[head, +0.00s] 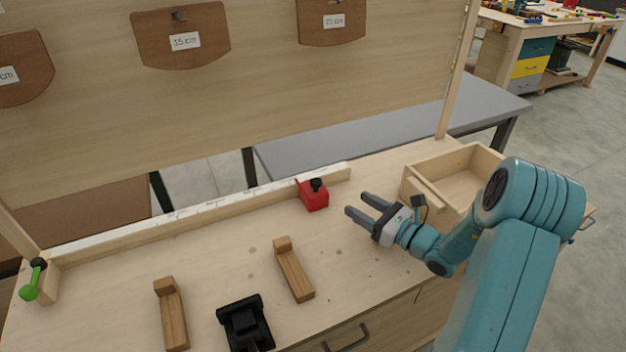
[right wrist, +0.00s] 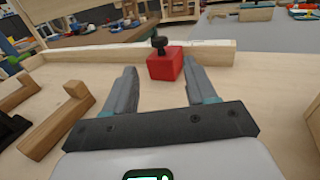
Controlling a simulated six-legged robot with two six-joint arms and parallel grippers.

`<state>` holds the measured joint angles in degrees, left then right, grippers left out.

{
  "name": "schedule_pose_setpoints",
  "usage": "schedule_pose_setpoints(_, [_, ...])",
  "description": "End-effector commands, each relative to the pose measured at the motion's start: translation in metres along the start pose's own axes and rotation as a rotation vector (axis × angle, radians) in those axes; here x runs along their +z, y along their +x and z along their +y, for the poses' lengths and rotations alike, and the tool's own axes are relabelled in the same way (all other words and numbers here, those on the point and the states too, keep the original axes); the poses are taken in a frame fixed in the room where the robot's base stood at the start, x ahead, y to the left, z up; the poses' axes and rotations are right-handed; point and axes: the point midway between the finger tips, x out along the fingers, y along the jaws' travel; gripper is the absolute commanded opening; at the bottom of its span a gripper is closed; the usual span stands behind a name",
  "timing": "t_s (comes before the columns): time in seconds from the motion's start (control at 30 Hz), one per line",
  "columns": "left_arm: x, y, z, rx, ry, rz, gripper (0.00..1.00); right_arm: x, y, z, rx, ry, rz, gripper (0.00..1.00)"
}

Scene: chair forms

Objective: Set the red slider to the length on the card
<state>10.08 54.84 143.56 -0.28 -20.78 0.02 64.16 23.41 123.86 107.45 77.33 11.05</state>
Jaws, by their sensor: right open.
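The red slider (head: 313,195) is a red block with a black knob, set against the long wooden rail (head: 200,211) with a white scale strip, near its right end. My right gripper (head: 355,204) is open and empty, just right of the slider and apart from it. In the right wrist view the slider (right wrist: 165,66) shows beyond and between the open fingers (right wrist: 160,85). Cards hang on the back board; one reads 15 cm (head: 185,41), and the right one (head: 334,21) is too small to read surely. My left gripper is out of view.
Two wooden L-shaped pieces (head: 294,270) (head: 171,315) and a black fixture (head: 245,322) lie at the front of the bench. A green-handled clamp (head: 32,280) is at the rail's left end. An open wooden box (head: 410,190) stands at the right.

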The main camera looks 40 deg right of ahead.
Motion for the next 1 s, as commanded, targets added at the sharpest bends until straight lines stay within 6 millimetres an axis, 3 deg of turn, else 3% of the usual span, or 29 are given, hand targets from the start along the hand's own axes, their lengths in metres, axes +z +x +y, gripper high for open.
schedule_pose_setpoints(0.4, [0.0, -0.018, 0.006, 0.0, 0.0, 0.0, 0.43, 0.002, 0.097, 0.004, 0.007, 0.0, 0.0, 0.56])
schedule_pose_setpoints(0.6, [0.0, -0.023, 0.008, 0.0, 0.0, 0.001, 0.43, 0.001, 0.132, 0.004, 0.006, 0.0, 0.0, 0.56])
schedule_pose_setpoints(0.8, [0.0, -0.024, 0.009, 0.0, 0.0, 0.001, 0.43, 0.0, 0.146, 0.005, 0.004, 0.001, 0.001, 0.56])
schedule_pose_setpoints(1.0, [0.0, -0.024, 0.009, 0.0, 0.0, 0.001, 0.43, -0.001, 0.147, 0.004, 0.003, 0.001, 0.002, 0.56])
